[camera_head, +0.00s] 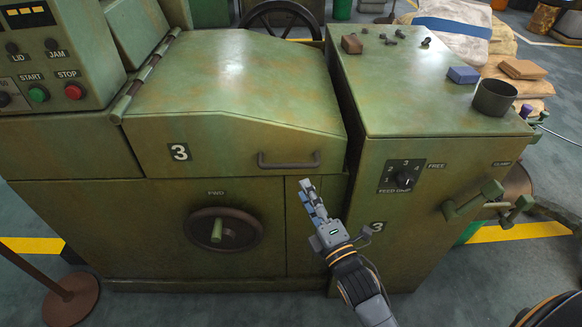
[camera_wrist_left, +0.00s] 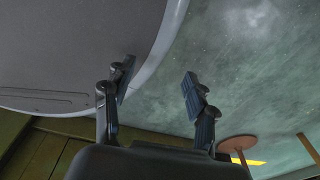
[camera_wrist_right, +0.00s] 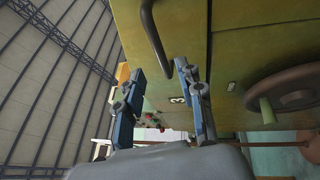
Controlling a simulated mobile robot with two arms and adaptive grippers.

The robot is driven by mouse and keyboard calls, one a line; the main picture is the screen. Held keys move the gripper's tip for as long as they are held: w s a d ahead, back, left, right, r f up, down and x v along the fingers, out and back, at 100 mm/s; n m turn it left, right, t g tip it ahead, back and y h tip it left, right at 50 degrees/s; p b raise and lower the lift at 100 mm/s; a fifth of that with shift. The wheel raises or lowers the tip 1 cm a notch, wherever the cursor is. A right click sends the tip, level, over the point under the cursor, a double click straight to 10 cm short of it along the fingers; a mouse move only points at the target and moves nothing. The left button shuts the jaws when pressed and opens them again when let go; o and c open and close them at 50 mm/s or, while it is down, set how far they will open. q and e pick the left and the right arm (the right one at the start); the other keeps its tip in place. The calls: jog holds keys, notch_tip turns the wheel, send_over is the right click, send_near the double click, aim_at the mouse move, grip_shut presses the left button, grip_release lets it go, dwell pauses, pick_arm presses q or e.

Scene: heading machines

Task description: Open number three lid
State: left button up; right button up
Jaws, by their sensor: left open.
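The green lid (camera_head: 225,85) marked 3 (camera_head: 180,152) looks closed on its machine, with a dark bar handle (camera_head: 288,163) on its front. My right gripper (camera_head: 308,190) is in front of the machine, just below the right end of the handle. The right wrist view shows its fingers (camera_wrist_right: 160,70) apart and empty, with the handle (camera_wrist_right: 152,40) just beyond the fingertips, not between them. My left gripper (camera_wrist_left: 158,76) is open and empty over the floor in the left wrist view. It is outside the head view.
A handwheel (camera_head: 223,229) sits below the lid. A control box (camera_head: 55,60) with green and red buttons stands at the left. The right cabinet (camera_head: 400,85) has a feed dial (camera_head: 402,176), clamp levers (camera_head: 488,200) and a dark cup (camera_head: 495,97) on top. A round stand base (camera_head: 70,300) is on the floor.

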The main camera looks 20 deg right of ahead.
aim_at(292, 168)
jog(key=x, duration=0.8)
jog(key=shift+w+a+p, duration=0.15)
jog(key=shift+w+p, duration=0.15)
jog(key=shift+w, duration=0.25)
pick_arm(q)
jog(key=shift+s+r, duration=0.15)
jog(key=shift+s, duration=0.35)
jog(key=shift+s+r, duration=0.15)
jog(key=shift+s, duration=0.35)
pick_arm(e)
jog(key=shift+r, duration=0.1)
jog(key=shift+c, duration=0.8)
pick_arm(q)
jog(key=shift+w+a, duration=0.1)
jog(key=shift+w, duration=0.15)
pick_arm(e)
grip_shut()
